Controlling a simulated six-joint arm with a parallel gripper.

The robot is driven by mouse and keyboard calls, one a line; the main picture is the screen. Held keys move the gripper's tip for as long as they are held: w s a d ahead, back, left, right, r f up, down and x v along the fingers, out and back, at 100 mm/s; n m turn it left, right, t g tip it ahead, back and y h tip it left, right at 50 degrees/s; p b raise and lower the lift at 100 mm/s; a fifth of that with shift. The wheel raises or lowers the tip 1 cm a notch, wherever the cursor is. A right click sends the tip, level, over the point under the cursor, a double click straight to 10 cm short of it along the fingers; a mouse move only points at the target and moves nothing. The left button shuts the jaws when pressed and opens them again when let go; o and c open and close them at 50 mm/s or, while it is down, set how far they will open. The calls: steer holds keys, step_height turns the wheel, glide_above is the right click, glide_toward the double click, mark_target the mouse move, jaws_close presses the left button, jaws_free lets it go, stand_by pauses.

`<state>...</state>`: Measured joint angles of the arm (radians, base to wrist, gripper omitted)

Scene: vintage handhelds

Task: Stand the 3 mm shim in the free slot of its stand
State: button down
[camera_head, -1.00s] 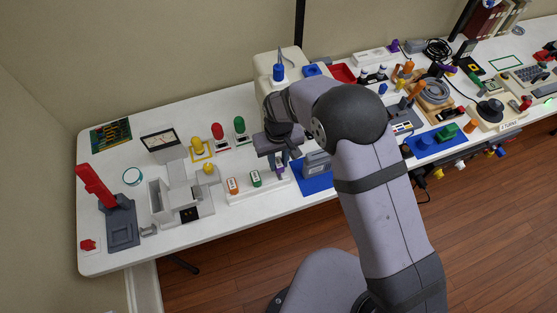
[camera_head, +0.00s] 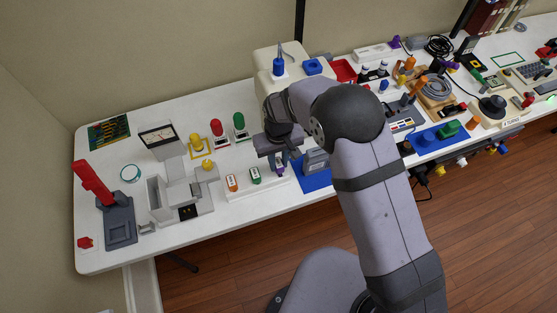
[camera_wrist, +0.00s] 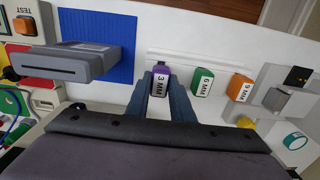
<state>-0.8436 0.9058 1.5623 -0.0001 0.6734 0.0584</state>
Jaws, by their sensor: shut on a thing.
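The 3 mm shim (camera_wrist: 160,80) is a purple-topped block with a white "3 MM" label. My gripper (camera_wrist: 163,85) is shut on it, one finger on each side; both also show in the head view, where the shim (camera_head: 280,171) is mostly hidden by the fingers. The white stand (camera_head: 240,193) holds a green 6 MM shim (camera_wrist: 203,82) and an orange 9 MM shim (camera_wrist: 240,88). The purple shim is at the stand's end beyond the green one, in line with the others. Its lower end and the free slot are hidden, so I cannot tell whether it is inside.
A grey device stands on a blue mat (camera_wrist: 120,28) close beside my gripper; the mat also shows in the head view (camera_head: 312,181). A grey fixture (camera_head: 180,199) with a yellow knob stands left of the stand. The table's front edge is close.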

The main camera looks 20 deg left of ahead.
mark_target(279, 163)
steer(key=shift+f+b, duration=0.65)
steer(key=shift+f, duration=0.3)
steer(key=c, duration=1.5)
jaws_free()
steer(key=shift+o, duration=0.2)
steer(key=shift+r, duration=0.2)
steer(key=shift+r+b, duration=1.05)
steer(key=shift+r, duration=2.5)
